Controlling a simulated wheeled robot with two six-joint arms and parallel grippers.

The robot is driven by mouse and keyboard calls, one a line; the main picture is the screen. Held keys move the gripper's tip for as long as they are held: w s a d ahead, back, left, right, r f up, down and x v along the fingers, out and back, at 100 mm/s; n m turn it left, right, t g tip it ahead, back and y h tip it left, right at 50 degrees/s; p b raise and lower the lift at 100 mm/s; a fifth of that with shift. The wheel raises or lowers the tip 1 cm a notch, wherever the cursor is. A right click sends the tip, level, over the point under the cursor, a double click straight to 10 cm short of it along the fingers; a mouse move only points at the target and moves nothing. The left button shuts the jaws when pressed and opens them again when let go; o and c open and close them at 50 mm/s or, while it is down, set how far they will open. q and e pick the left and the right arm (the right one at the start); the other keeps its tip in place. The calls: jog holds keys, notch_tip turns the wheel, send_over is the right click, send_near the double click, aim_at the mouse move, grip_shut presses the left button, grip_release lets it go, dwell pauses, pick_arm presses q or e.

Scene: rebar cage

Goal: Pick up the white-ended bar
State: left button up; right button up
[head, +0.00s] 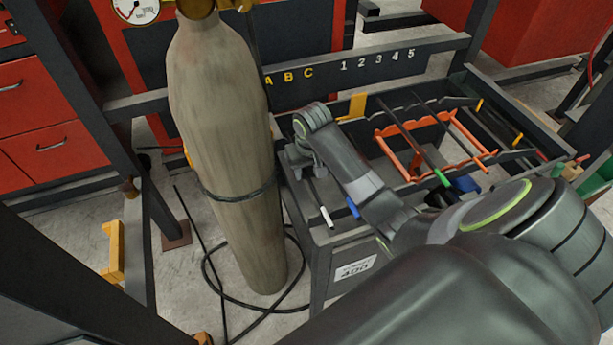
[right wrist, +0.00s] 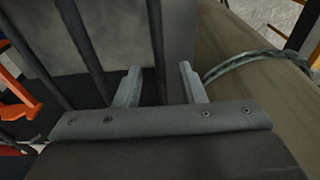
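The white-ended bar (head: 326,216) lies at the left side of the dark rack in the head view, its white end towards me over the rack's front edge. My right gripper (head: 302,160) is over the bar's farther part and hides some of it. In the right wrist view, the two fingers of my right gripper (right wrist: 160,85) stand apart. A dark bar (right wrist: 155,40) runs in line with the gap between them. Its end colour does not show there, and I cannot tell whether it is touched. My left gripper is not in view.
A blue-ended bar (head: 352,207) lies just right of the white-ended one. A tall gas cylinder (head: 225,130) stands close left of the rack (head: 440,50). An orange notched holder (head: 402,158) and a green-ended bar (head: 441,177) are farther right. A black hose (head: 265,308) lies on the floor.

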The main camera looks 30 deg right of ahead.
jog(key=shift+r, duration=0.1)
grip_shut()
